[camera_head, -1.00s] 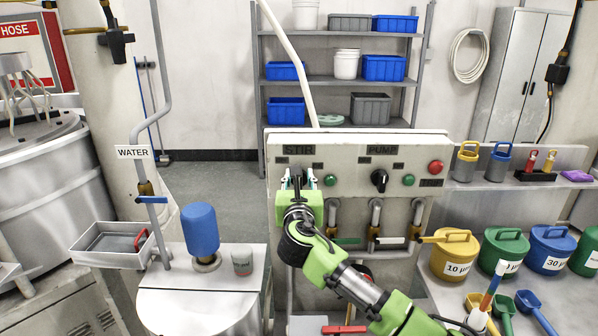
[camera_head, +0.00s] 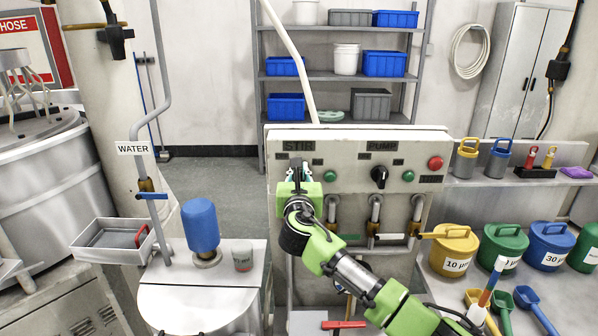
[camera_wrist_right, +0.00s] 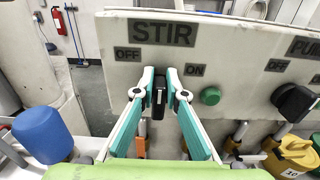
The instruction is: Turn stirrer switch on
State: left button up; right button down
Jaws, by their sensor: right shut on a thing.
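The control panel (camera_head: 345,150) stands at the middle in the head view, with a STIR label (camera_head: 298,146) at its upper left. The wrist view shows the STIR label (camera_wrist_right: 162,33) with OFF at its left and ON at its right. Below it, my right gripper (camera_wrist_right: 160,92) is shut on the black stirrer switch (camera_wrist_right: 159,92), whose handle looks roughly upright between the teal fingers. In the head view my right gripper (camera_head: 299,176) mostly hides the switch. The left gripper does not show.
A black pump switch (camera_head: 379,177), green buttons (camera_head: 409,176) and a red button (camera_head: 436,163) share the panel. Valves with coloured handles (camera_head: 417,212) hang below. A blue cylinder (camera_head: 201,226) stands on a metal surface at the left. Lidded buckets (camera_head: 454,250) stand at the right.

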jog(key=shift+f+m, duration=0.1)
jog(key=shift+m, duration=0.2)
jog(key=m+b, duration=0.1)
jog(key=m, duration=0.2)
jog(key=d+f+m+b, duration=0.1)
jog(key=m+b, duration=0.1)
jog(key=m, duration=0.2)
jog(key=d+m+b, duration=0.1)
jog(key=m+b, duration=0.1)
jog(key=m, duration=0.2)
jog(key=shift+f, duration=0.15)
dwell(0.4)
jog(key=c, duration=2)
grip_release()
jog(key=shift+c, duration=0.2)
jog(key=s, duration=1.2)
